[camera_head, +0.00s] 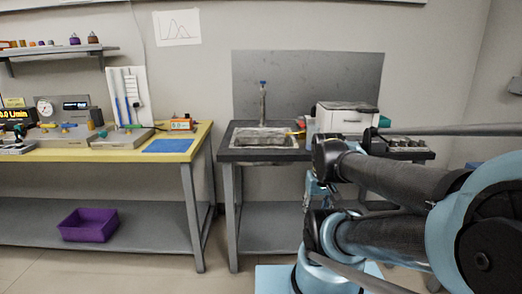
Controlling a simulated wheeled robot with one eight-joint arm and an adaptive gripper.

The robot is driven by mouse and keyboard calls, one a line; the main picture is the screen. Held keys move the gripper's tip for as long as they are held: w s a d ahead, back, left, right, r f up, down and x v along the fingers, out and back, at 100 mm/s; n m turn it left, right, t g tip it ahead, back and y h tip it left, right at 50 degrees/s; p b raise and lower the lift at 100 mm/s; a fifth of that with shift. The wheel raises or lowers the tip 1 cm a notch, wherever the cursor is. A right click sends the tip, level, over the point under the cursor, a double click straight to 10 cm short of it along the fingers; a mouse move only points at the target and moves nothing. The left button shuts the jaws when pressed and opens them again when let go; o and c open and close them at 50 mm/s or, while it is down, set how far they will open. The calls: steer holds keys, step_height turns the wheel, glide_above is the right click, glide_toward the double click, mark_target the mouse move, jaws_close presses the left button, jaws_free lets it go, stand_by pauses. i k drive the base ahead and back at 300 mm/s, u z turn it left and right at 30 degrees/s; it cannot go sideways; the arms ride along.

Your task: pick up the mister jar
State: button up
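I cannot tell which thing is the mister jar; nothing in this view is clearly recognisable as it. Small purple (74,38) and brown (93,37) containers stand on the wall shelf at the upper left. My arm fills the right side, in front of the sink table. My gripper cannot be made out; my own arm links cover that area.
A yellow-topped bench (180,150) at left carries instruments and a blue mat (168,146). A purple bin (88,225) sits on its lower shelf. The dark table (228,155) holds a sink (262,140) and a white box-shaped device (345,119). Floor shows between the tables.

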mark_target(312, 128)
steer(key=k, duration=1.25)
steer(key=z, duration=0.5)
steer(key=i, duration=0.85)
steer(key=z, duration=0.05)
